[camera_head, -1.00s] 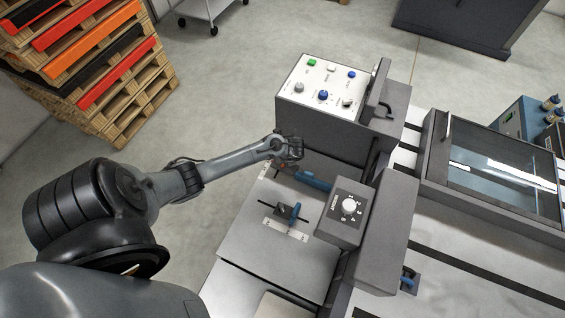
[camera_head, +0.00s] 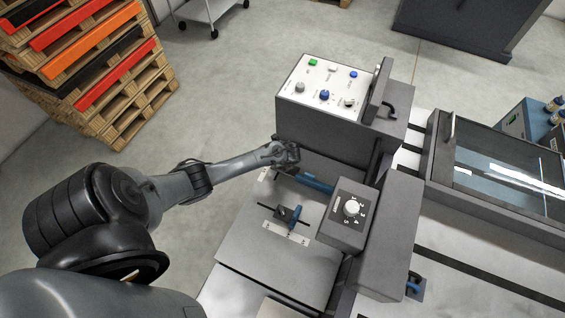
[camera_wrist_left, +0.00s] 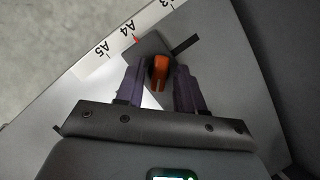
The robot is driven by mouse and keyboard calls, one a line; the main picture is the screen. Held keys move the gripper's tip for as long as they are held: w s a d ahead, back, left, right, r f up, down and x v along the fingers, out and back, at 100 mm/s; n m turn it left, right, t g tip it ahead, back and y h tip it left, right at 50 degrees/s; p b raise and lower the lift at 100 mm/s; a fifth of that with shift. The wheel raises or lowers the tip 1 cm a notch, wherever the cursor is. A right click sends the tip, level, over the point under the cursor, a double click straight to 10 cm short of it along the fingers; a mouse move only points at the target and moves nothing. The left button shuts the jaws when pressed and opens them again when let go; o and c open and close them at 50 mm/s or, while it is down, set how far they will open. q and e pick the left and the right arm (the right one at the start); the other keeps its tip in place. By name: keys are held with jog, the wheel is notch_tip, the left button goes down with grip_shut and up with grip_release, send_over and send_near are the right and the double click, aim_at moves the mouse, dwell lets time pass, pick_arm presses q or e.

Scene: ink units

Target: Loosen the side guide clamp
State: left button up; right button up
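The side guide clamp has an orange lever (camera_wrist_left: 160,72) on a dark block (camera_wrist_left: 146,46) in the left wrist view. A red pointer on the block stands at about A4 on the white scale (camera_wrist_left: 118,44). My left gripper (camera_wrist_left: 158,70) is open, with one finger on each side of the lever and a visible gap on both sides. In the head view my left gripper (camera_head: 287,155) is at the far left edge of the feed table (camera_head: 262,254) and largely hides the clamp. My right gripper is not in view.
A blue-handled clamp (camera_head: 296,214) sits nearer on the table by another scale (camera_head: 286,232). A blue bar (camera_head: 317,184) lies just right of my gripper. A grey dial box (camera_head: 345,215) and control panel box (camera_head: 325,95) stand close by.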

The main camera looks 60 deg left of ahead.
pick_arm(q)
grip_shut()
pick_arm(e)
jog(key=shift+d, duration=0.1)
